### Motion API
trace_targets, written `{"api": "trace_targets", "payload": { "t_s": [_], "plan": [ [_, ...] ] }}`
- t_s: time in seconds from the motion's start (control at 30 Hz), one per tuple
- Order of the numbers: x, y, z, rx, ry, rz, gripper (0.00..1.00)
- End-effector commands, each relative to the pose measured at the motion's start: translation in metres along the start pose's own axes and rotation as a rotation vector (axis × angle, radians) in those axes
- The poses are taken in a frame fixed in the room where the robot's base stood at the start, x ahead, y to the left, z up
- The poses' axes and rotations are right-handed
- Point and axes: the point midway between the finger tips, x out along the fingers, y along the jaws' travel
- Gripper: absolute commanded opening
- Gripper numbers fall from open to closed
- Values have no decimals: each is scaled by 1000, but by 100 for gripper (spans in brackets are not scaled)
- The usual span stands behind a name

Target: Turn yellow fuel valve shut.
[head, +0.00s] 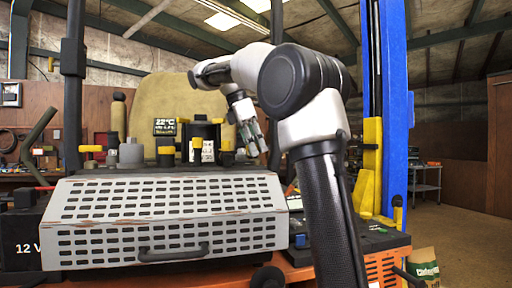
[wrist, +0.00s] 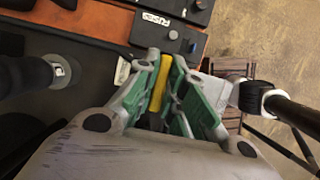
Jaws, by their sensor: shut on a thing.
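The yellow fuel valve (wrist: 159,84) shows in the wrist view as a narrow yellow handle between my gripper's two green-padded fingers. My gripper (wrist: 166,68) is shut on it, with a finger on each side. A grey rounded part (wrist: 153,54) sits at the handle's far end. In the head view my gripper (head: 249,134) points down behind the right end of the grey slotted cover. The valve cannot be made out there, so its angle is clear only from the wrist view, where the handle runs roughly up and down the picture.
The slotted cover (head: 165,215) with its black handle fills the front. Several yellow-topped parts (head: 165,151) stand behind it. A blue post (head: 396,110) rises to the right. In the wrist view a FUSE panel (wrist: 160,25) lies beyond, and a dark knob (wrist: 35,73) stands left.

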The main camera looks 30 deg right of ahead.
Motion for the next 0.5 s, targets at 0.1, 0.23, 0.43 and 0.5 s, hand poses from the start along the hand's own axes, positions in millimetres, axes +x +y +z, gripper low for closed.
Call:
{"api": "trace_targets", "payload": {
  "t_s": [0.1,0.23,0.43,0.5],
  "plan": [
    [0,0,0,7,0,-2,0],
    [0,0,0,9,0,-3,0],
    [0,0,0,8,1,-3,13],
    [0,0,0,8,1,-2,26]
  ]
}}
